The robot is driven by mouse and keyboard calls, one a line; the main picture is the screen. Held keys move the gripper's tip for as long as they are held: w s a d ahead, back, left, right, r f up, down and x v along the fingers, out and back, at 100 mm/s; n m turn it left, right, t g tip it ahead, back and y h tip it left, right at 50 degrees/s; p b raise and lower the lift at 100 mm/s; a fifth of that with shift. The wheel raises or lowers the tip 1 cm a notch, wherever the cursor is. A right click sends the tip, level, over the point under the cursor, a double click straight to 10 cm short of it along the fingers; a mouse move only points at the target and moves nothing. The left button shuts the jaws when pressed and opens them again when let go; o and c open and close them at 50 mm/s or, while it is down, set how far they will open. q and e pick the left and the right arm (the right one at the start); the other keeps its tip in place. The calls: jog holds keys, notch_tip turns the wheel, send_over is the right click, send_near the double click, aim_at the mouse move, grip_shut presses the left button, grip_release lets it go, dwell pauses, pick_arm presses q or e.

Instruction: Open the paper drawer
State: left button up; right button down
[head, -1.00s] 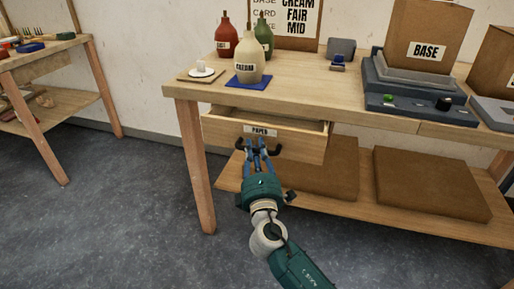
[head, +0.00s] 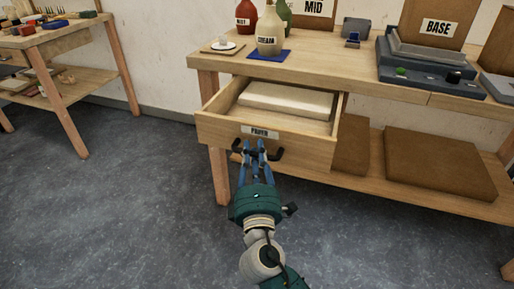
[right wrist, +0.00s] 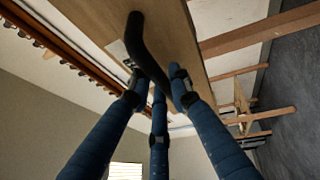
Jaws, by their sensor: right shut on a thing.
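The wooden paper drawer (head: 222,131) is pulled well out of the workbench, with a "PAPER" label on its front. A white stack of paper (head: 288,101) lies inside it. My right gripper (head: 256,150) is at the drawer front, its blue fingers shut on the dark drawer handle (head: 276,154). In the right wrist view the curved black handle (right wrist: 150,52) passes between the blue fingers (right wrist: 160,85), against the drawer's wooden front. My left gripper is in neither view.
The workbench (head: 350,76) holds a cream bottle (head: 269,36), a red bottle (head: 246,15) and a grey machine (head: 425,65). Brown flat boxes (head: 440,165) lie on the lower shelf. Another table (head: 70,30) stands at the left. The grey floor in front is clear.

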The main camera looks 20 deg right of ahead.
jog(key=shift+s, duration=0.1)
jog(key=c, duration=1.8)
grip_release()
jog(key=shift+c, duration=0.2)
jog(key=shift+s, duration=0.1)
jog(key=v, duration=1.1)
jog(key=shift+s, duration=0.4)
jog(key=shift+a+f, duration=0.1)
